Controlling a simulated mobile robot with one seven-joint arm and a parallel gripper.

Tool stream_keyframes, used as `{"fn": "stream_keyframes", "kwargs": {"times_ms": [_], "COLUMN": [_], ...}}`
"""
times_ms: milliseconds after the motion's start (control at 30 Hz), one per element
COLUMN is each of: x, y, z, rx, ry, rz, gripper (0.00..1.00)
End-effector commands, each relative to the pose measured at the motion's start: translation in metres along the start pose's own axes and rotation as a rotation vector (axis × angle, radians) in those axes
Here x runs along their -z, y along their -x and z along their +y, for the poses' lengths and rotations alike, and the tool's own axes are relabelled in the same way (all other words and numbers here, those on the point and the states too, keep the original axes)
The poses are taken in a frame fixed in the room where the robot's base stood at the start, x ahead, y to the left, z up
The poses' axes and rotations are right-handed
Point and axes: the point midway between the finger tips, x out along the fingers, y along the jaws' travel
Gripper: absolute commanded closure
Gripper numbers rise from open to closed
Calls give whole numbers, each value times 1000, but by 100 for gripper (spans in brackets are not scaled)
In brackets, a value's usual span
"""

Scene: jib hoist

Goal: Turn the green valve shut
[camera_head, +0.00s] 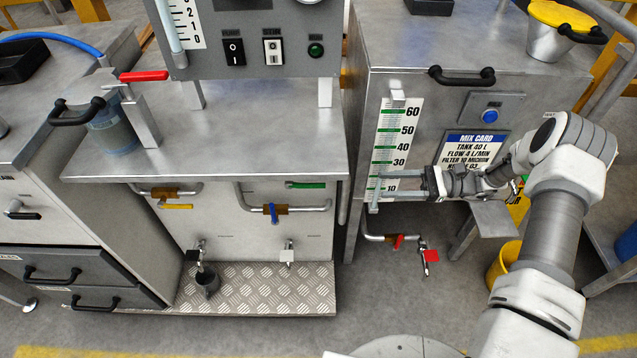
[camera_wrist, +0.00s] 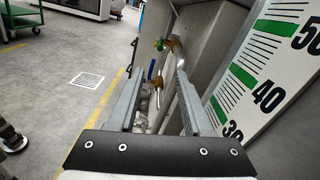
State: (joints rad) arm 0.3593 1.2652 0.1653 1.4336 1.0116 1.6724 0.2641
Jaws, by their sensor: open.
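The green valve's handle (camera_head: 305,185) is a short lever on the front of the left bench, high at its right end. It lies roughly level, close along its pipe. In the wrist view the green handle (camera_wrist: 159,46) shows small beyond the fingertips, beside a brass body. My gripper (camera_head: 379,186) is open and empty, in front of the level scale on the right tank. It points left, to the right of the green valve and apart from it. In the wrist view the two fingers (camera_wrist: 161,66) stand spread apart, with the pipes visible between them.
The blue-handled valve (camera_head: 271,212) sits left of and below the green one, and a yellow-handled valve (camera_head: 176,206) is farther left. The level scale (camera_head: 396,150) is close beside my gripper. A red-handled valve (camera_head: 398,241) is below it. Floor is clear between bench and tank.

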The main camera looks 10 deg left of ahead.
Motion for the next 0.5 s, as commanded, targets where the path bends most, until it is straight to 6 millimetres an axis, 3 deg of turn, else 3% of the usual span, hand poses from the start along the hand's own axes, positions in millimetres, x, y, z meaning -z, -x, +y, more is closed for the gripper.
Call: {"fn": "stream_keyframes", "kwargs": {"times_ms": [167,500], "x": [2,2], "y": [-16,-87], "z": [0,1], "rx": [2,-2], "ry": [-2,-1], "rz": [-5,-4], "gripper": [50,50]}}
